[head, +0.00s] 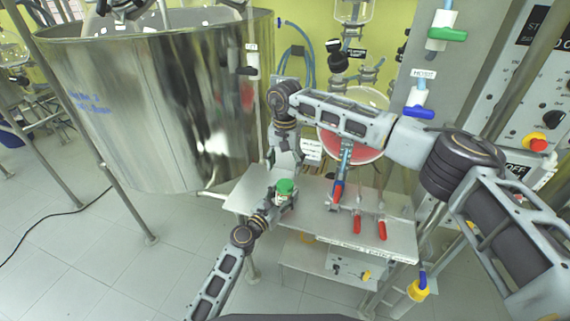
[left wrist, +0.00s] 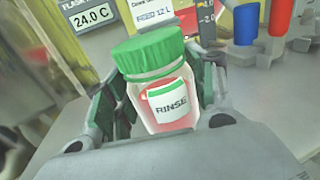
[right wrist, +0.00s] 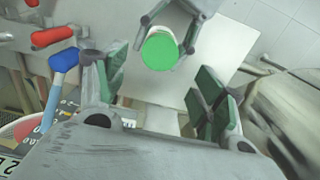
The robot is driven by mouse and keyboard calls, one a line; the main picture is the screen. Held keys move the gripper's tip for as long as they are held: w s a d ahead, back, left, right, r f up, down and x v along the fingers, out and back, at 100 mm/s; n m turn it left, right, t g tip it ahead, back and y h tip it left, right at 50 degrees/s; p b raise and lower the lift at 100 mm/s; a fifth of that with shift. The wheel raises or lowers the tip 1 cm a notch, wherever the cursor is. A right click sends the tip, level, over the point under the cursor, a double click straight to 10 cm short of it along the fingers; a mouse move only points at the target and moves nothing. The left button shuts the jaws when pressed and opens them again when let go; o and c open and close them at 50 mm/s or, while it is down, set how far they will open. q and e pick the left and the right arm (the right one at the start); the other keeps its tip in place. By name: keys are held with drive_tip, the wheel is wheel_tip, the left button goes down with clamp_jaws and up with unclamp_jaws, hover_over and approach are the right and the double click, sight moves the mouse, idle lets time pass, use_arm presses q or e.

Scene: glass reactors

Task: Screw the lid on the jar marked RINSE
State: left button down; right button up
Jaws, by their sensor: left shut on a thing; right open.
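In the head view the green lid (head: 285,187) shows on top of the jar. My right gripper (right wrist: 158,100) is open and empty, pointing down above the jar. The lid (right wrist: 160,52) shows beyond its fingers, apart from them.
A large steel vessel (head: 150,110) stands at the left. A round vessel with red contents (head: 358,148) is behind my right arm.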

sight(285, 184)
drive_tip(key=shift+f, duration=0.15)
drive_tip(key=shift+f, duration=3.9)
drive_tip(key=c, duration=1)
drive_tip(key=shift+c, duration=0.2)
